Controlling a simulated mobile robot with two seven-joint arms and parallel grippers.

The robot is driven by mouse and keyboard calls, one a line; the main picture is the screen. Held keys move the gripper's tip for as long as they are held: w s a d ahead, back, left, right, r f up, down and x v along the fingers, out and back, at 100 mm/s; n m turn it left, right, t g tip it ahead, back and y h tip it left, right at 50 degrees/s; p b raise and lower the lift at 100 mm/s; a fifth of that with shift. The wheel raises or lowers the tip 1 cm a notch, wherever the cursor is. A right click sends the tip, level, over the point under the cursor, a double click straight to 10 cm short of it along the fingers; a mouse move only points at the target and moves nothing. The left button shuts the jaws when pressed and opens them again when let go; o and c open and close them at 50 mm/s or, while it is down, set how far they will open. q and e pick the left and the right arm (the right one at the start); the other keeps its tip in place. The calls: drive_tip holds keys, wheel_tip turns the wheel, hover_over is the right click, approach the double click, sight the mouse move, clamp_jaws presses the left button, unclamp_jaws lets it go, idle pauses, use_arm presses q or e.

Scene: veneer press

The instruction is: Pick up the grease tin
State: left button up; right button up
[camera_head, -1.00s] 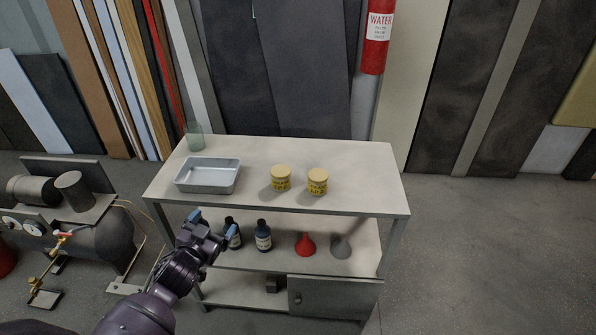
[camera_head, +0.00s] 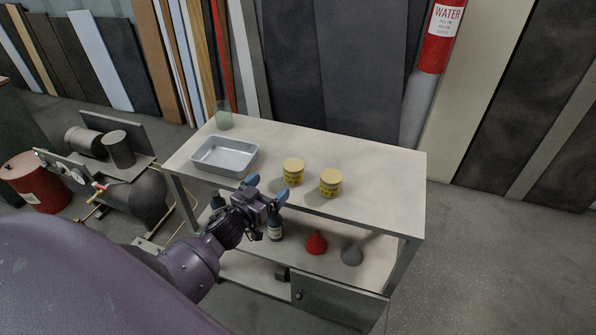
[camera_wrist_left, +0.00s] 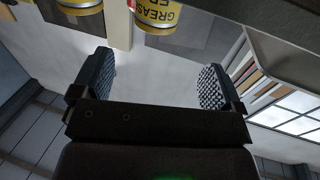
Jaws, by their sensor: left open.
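Two yellow tins with cream lids stand upright near the front of the table top, a left one (camera_head: 293,172) and a right one (camera_head: 330,183). In the left wrist view, both show upside down at the top edge: one tin (camera_wrist_left: 158,16) with a label beginning "GREASE", and another tin (camera_wrist_left: 80,5) to its left, cut off. My left gripper (camera_head: 266,191) is open and empty at the table's front edge, left of and nearer than the tins, touching neither. Its two fingers also show spread apart in the left wrist view (camera_wrist_left: 156,80). My right gripper is not in view.
A metal tray (camera_head: 224,168) and a greenish glass (camera_head: 224,121) stand left on the table (camera_head: 385,165). On the shelf below are dark bottles (camera_head: 275,228), a red funnel (camera_head: 316,243) and a grey funnel (camera_head: 352,253). The table's right end is clear.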

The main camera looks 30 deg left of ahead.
sight(288, 172)
use_arm(q)
drive_tip(key=w, duration=0.4)
drive_tip(key=shift+d, duration=0.1)
drive_tip(key=shift+w+d, duration=0.1)
drive_tip(key=shift+w, duration=1)
drive_tip(key=w, duration=0.4)
drive_tip(key=shift+w+d+b, duration=0.1)
drive_tip(key=shift+d+b, duration=0.05)
drive_tip(key=shift+b, duration=0.2)
drive_tip(key=shift+c, duration=1.6)
drive_tip(key=c, duration=0.8)
